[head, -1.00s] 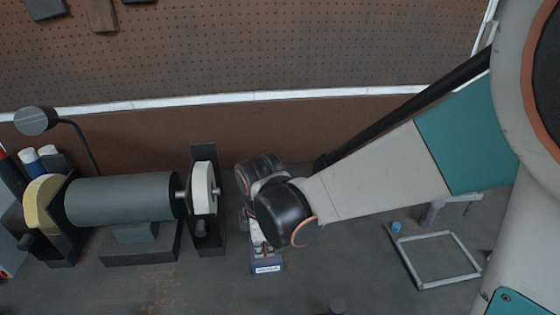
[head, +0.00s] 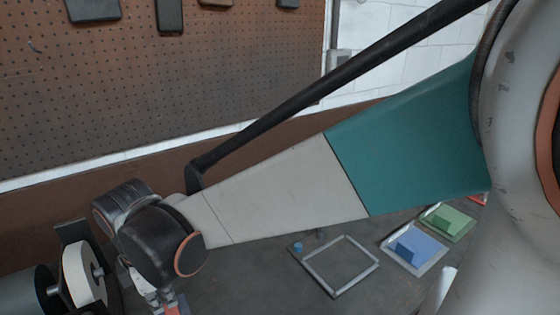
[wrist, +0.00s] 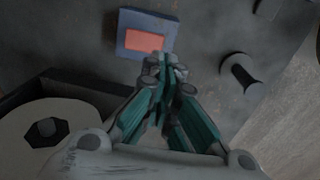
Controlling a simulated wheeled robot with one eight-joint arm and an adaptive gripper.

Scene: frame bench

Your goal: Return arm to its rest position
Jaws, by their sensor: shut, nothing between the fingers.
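My arm reaches from the right across the head view, and its wrist end hangs over the bench at the lower left. My gripper shows in the wrist view (wrist: 165,72) with its fingertips together and nothing between them. In the head view its lower end is partly cut off by the bottom edge. Beyond the fingertips in the wrist view lies a blue block with a red top (wrist: 144,40) on the grey bench (wrist: 205,55). I cannot tell the height of the fingertips over the bench.
A bench grinder with a pale wheel (head: 84,276) stands close to the gripper at lower left. A dark knob (wrist: 238,72) stands to the right in the wrist view. An empty metal frame (head: 335,266), a blue block (head: 418,247) and a green block (head: 449,220) lie below my arm. A pegboard (head: 150,95) rises behind.

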